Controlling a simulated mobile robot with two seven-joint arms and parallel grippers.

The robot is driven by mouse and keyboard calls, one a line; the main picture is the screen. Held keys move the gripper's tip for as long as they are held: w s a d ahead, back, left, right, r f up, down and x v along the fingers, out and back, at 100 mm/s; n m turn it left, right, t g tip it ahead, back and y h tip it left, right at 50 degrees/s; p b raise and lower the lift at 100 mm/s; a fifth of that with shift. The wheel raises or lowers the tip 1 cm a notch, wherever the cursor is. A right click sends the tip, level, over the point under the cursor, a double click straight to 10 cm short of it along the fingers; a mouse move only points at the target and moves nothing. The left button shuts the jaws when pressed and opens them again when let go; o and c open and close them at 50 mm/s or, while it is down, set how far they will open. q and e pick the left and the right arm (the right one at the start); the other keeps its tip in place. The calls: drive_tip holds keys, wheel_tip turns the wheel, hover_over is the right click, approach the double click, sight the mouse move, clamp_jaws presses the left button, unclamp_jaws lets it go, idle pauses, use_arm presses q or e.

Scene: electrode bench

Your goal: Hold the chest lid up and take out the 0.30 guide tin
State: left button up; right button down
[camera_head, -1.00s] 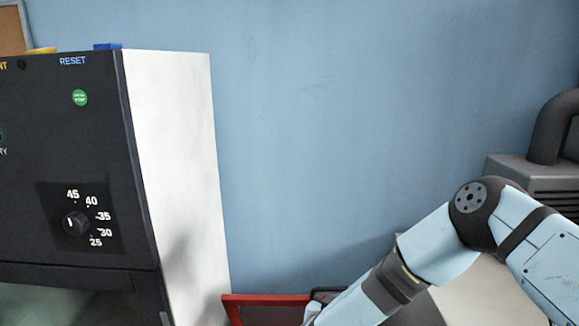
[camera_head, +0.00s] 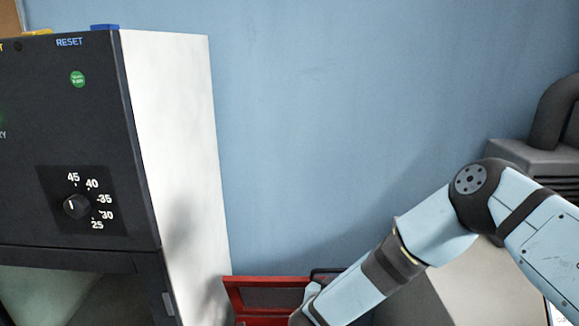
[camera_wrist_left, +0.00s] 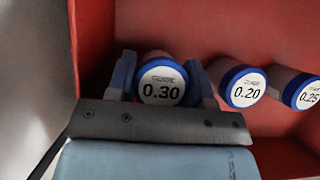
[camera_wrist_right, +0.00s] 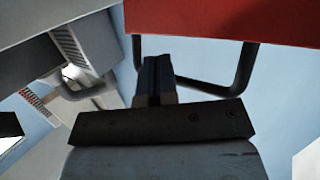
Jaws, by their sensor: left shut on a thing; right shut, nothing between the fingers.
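The 0.30 guide tin (camera_wrist_left: 161,80), with a white label and blue rim, sits in the red chest (camera_wrist_left: 200,22) in the left wrist view. My left gripper (camera_wrist_left: 162,84) is shut on it, one finger on each side. The chest lid (camera_head: 268,281) is a red-framed panel low in the head view, apparently raised. It also shows as a red panel in the right wrist view (camera_wrist_right: 225,18), with a black handle (camera_wrist_right: 245,68). My right gripper (camera_wrist_right: 154,75) is shut and empty, its fingers overlapping the handle in view; contact is unclear. The head view hides both grippers.
The 0.20 tin (camera_wrist_left: 244,88) and 0.25 tin (camera_wrist_left: 306,94) stand to the right of the held tin. A dark cabinet (camera_head: 100,140) with a dial and white side stands left of the chest. A grey machine (camera_head: 545,155) is at right.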

use_arm(q)
drive_tip(key=shift+a+r, duration=0.1)
drive_tip(key=shift+r, duration=4.3)
drive_tip(key=s+r, duration=0.3)
drive_tip(key=s, duration=2)
drive_tip(key=shift+r, duration=0.2)
drive_tip(key=shift+w, duration=0.1)
